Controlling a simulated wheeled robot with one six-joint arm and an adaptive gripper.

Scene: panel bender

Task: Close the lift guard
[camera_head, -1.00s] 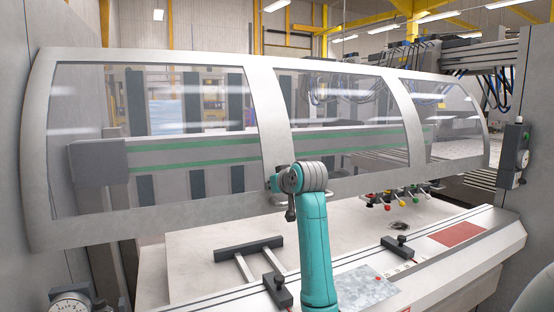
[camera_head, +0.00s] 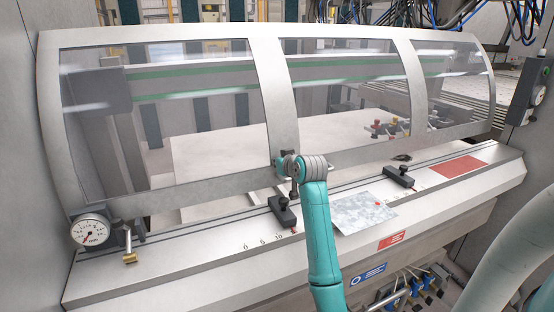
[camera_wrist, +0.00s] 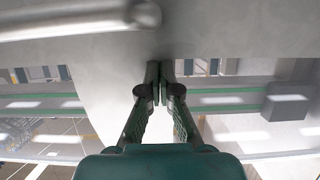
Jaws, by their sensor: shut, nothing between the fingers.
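The lift guard (camera_head: 274,110) is a curved pale metal frame with three clear windows, spanning the machine. Its lower edge sits low, just behind the front ledge, with a gap showing at the right. My arm reaches up to the middle of its lower rail in the head view, where my wrist hides my fingers. In the wrist view my gripper (camera_wrist: 160,76) is shut and empty, its fingertips close against the guard's pale frame (camera_wrist: 115,80); I cannot tell whether they touch. A rounded metal bar (camera_wrist: 75,20), seemingly the guard's handle, crosses the upper left, apart from the fingers.
The front ledge (camera_head: 190,260) carries two black stops (camera_head: 282,211) (camera_head: 398,176), a sheet metal piece (camera_head: 366,204) and a red pad (camera_head: 457,166). A round gauge (camera_head: 90,231) is at the left. A grey control box (camera_head: 527,85) hangs at the right.

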